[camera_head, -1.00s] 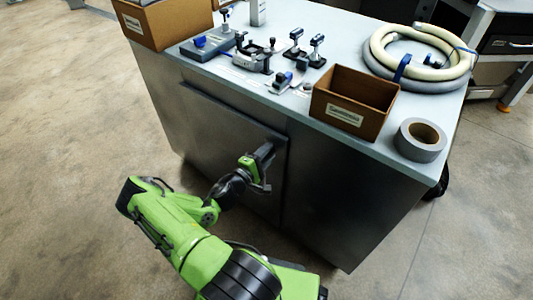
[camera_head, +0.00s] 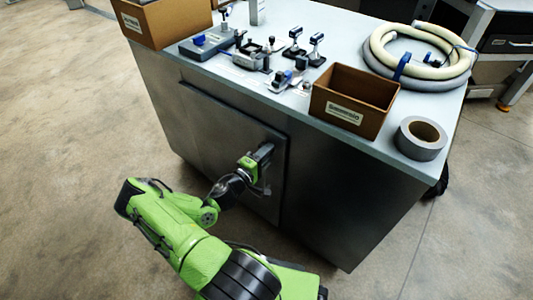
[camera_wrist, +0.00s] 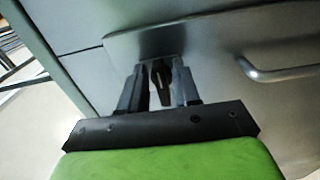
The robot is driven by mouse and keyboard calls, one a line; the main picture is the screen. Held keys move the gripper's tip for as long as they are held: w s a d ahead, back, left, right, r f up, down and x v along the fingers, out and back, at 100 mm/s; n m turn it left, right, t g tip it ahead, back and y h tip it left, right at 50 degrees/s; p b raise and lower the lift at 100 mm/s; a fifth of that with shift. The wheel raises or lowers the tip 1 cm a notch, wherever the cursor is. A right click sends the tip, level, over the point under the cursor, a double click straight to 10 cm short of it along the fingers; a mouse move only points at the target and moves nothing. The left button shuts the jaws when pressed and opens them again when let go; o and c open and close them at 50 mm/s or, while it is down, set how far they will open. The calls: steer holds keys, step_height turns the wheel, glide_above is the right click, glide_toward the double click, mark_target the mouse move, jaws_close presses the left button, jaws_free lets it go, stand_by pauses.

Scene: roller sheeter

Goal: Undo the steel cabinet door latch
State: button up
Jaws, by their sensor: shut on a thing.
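The grey steel cabinet door (camera_head: 215,128) is on the front of the worktable cabinet and looks shut. My gripper (camera_head: 266,152) is at the upper right part of the door, close against it. In the wrist view, my gripper (camera_wrist: 160,82) has its two fingers on either side of a small dark latch piece (camera_wrist: 160,72) and is shut on it. The fingers and wrist hide the latch in the head view. A bent metal bar handle (camera_wrist: 278,72) shows on the door to the right in the wrist view.
The worktop (camera_head: 285,110) carries a brown open box (camera_head: 350,112), a tape roll (camera_head: 420,138), a coiled hose (camera_head: 415,75) and several clamps and tools. Another brown box (camera_head: 165,25) stands at its left end. The floor (camera_head: 70,130) left of the cabinet is clear.

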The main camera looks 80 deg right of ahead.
steer(key=o, duration=0.7)
steer(key=p+v, duration=0.2)
steer(key=v, duration=1.3)
steer(key=shift+w+a, duration=0.25)
steer(key=shift+a, duration=0.05)
